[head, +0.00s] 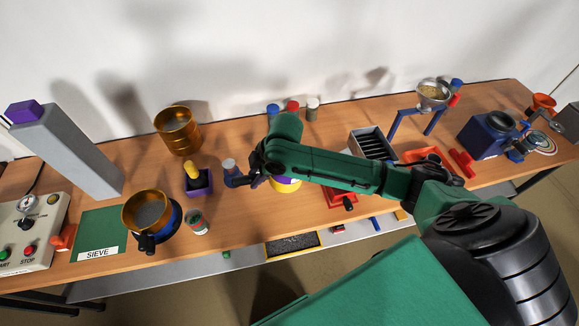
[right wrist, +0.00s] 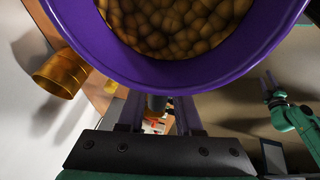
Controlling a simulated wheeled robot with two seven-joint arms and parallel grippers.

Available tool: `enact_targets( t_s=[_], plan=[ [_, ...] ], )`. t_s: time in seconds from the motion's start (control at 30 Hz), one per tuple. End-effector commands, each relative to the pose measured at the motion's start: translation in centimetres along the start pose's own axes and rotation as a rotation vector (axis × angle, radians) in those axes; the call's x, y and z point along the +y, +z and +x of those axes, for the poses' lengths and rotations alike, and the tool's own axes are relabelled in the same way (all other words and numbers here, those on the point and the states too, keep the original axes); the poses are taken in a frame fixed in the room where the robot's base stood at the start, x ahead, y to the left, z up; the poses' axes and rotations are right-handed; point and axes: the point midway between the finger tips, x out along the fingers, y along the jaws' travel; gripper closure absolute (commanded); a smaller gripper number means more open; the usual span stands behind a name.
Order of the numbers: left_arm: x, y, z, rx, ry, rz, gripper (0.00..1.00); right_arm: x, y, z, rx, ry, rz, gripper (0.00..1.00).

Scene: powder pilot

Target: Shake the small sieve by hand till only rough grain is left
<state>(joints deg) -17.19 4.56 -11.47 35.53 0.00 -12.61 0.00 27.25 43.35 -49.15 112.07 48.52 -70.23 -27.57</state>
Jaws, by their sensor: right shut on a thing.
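In the right wrist view a round vessel with a purple rim (right wrist: 130,62), which looks like the small sieve, fills the top; its upper part is cut off. Brown, rounded coarse grain (right wrist: 175,25) covers what shows of its inside. My right gripper (right wrist: 158,105) is shut on this sieve at its near rim. In the head view the right gripper (head: 236,180) is left of my green forearm. A purple and yellow thing (head: 286,186) shows below the forearm, mostly hidden; I cannot tell whether it is the sieve. My left gripper (right wrist: 268,82) is open and empty.
A brass pan (head: 145,211) sits by the green SIEVE mat (head: 100,232). A brass pot (head: 178,131), a purple box (head: 198,183) and a small jar (head: 197,223) stand nearby. A funnel on a blue stand (head: 433,93) is at right.

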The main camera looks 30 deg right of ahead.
Motion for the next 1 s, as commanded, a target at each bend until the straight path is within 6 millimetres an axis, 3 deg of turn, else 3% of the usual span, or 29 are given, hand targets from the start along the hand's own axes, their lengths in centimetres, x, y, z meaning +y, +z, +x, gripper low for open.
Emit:
enact_targets(
  t_s=[0.13,0.47,0.8,1.0],
  plan=[
    [0.0,0.0,0.0,0.0,0.0,0.0,0.5,-0.1,-0.7,0.2,-0.001,0.002,0.001,1.0],
    [0.0,0.0,0.0,0.0,0.0,0.0,0.5,0.8,2.9,-1.1,-0.002,0.003,0.0,1.0],
    [0.0,0.0,0.0,0.0,0.0,0.0,0.5,-0.1,-0.6,0.1,0.001,0.001,-0.001,1.0],
    [0.0,0.0,0.0,0.0,0.0,0.0,0.5,-0.1,-0.8,0.2,-0.001,0.002,0.001,1.0]
  ],
)
